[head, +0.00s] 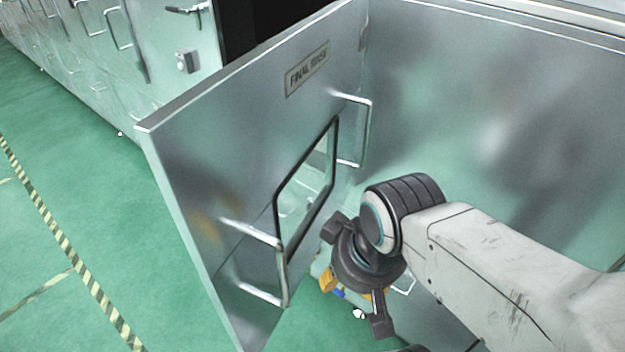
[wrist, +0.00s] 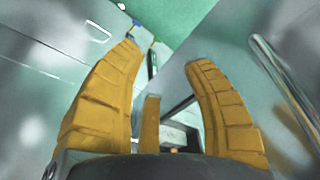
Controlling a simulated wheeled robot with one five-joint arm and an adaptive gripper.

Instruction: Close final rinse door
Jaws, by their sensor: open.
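The final rinse door (head: 195,165) stands swung open in the head view, a grey metal panel with a FINAL RINSE plate (head: 307,69) and a dark-framed window (head: 307,185). One bar handle (head: 368,130) is by its upper right, another (head: 284,268) by its lower left. My gripper (head: 342,290) is just right of the lower handle, partly hidden behind my wrist. In the wrist view my gripper (wrist: 165,58) has its yellow fingers spread, with nothing held between them. A bar handle (wrist: 285,80) and the door surface (wrist: 235,60) show right of the fingers there.
A long metal cabinet wall (head: 510,120) runs along the right. More cabinets with handles (head: 120,30) line the upper left. A dark opening (head: 265,25) is behind the door's top. The green floor (head: 60,230) at left is clear, with a striped line (head: 75,285).

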